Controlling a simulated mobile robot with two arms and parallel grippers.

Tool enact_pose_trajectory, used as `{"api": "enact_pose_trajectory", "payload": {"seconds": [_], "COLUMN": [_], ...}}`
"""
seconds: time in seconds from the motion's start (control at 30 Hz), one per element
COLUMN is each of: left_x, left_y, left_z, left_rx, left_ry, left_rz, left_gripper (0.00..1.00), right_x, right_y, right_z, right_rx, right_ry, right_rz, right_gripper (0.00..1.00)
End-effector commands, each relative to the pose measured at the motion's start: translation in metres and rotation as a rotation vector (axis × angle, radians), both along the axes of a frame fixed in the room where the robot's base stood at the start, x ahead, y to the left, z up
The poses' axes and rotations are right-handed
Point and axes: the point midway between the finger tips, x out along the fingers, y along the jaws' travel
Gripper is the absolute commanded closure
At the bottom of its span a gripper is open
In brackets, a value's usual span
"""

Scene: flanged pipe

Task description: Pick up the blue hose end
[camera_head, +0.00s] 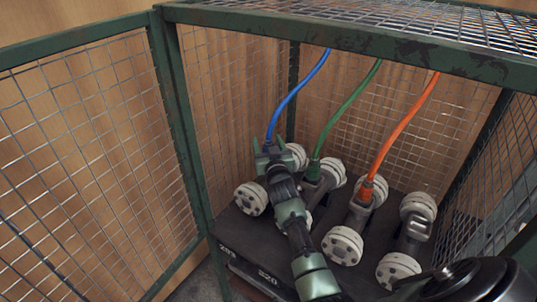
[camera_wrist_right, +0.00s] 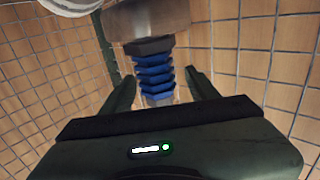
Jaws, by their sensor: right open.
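The blue hose (camera_head: 298,93) hangs down from the cage top at the back left. Its lower end is largely hidden behind my right gripper in the head view. In the right wrist view the blue hose end (camera_wrist_right: 155,79) is ribbed and meets a dark nut and a metal fitting (camera_wrist_right: 147,18). My right gripper (camera_head: 267,145) is open. Its two fingers (camera_wrist_right: 163,84) appear on either side of the blue ribs, with a visible gap on each side. I cannot tell how deep the hose end lies between them. My left gripper is out of view.
A green hose (camera_head: 344,110) and an orange hose (camera_head: 402,122) run to neighbouring flanged pipes. Another flanged pipe (camera_head: 415,222) on the right has no hose. All stand on a dark base (camera_head: 248,238) inside a green-framed mesh cage (camera_head: 178,110). An open mesh panel (camera_head: 95,140) is at left.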

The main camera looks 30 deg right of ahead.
Motion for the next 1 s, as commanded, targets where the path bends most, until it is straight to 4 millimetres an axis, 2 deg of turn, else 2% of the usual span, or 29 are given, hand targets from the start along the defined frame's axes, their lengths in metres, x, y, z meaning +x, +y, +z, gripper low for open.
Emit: {"api": "enact_pose_trajectory", "payload": {"seconds": [0.13,0.37,0.47,0.5,0.6,1.0], "left_x": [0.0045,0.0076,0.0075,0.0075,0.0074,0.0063], "left_y": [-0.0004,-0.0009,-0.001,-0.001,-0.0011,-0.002], "left_z": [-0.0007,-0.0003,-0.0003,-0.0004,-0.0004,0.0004], "left_rx": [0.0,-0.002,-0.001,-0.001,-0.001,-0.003], "left_ry": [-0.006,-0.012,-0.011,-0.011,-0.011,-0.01], "left_rz": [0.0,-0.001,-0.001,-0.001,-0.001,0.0], "left_gripper": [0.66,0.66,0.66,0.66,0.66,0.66], "right_x": [0.0126,0.0136,0.0136,0.0136,0.0135,0.0137], "right_y": [-0.006,-0.0063,-0.0062,-0.0062,-0.0061,-0.0061], "right_z": [0.0002,-0.0001,-0.0001,-0.0001,-0.0002,0.0059], "right_rx": [0.0,0.0,0.0,0.0,0.0,-0.002], "right_ry": [-0.001,0.0,0.0,0.0,0.0,-0.004], "right_rz": [-0.001,-0.001,0.0,0.0,0.0,0.0], "right_gripper": [0.4,0.4,0.65,0.77,1.0,1.0]}}
